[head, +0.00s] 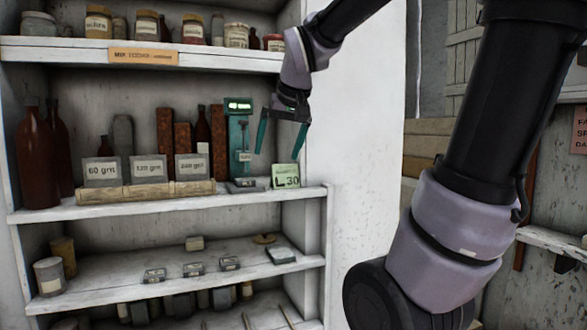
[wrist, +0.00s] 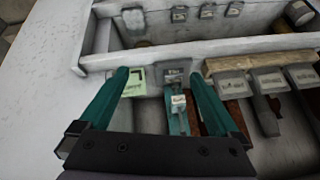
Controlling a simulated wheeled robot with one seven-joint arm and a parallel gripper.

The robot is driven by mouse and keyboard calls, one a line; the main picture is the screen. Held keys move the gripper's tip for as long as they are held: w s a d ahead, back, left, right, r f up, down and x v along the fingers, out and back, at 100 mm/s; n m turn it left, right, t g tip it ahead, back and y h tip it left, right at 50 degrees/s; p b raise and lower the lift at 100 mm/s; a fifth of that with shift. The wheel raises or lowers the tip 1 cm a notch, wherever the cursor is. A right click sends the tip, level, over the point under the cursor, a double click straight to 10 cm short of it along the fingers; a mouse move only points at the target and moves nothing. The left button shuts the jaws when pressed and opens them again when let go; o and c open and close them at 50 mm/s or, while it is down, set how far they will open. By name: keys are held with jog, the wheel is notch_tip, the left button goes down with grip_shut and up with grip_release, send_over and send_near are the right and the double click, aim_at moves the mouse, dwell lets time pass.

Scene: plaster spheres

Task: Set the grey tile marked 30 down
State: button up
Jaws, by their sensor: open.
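A pale green tile (head: 285,177) marked 30 stands upright at the right end of the middle shelf. It looks green rather than grey, and it also shows in the wrist view (wrist: 134,83). My gripper (head: 276,155) is open, its teal fingers pointing down above the shelf near the tile. In the wrist view nothing is held between my fingers (wrist: 158,75). A teal scale (head: 240,140) with a lit display stands just left of the tile. A small pale label or block (wrist: 178,104) shows on the scale; I cannot tell which.
Grey tiles marked 60 (head: 102,171), 120 (head: 149,168) and 240 (head: 191,167) stand in a wooden rack (head: 146,191) left of the scale. Brown bottles (head: 38,155) stand farther left. The cabinet's side wall (head: 312,90) is close on the right. The lower shelf (head: 120,280) holds small blocks.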

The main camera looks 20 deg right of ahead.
jog(key=s+d+f+m+y, duration=0.1)
jog(key=s+f, duration=0.3)
jog(key=s, duration=0.7)
jog(key=shift+s+d+f+m+t, duration=0.2)
jog(key=shift+m+t, duration=0.1)
jog(key=shift+m, duration=0.3)
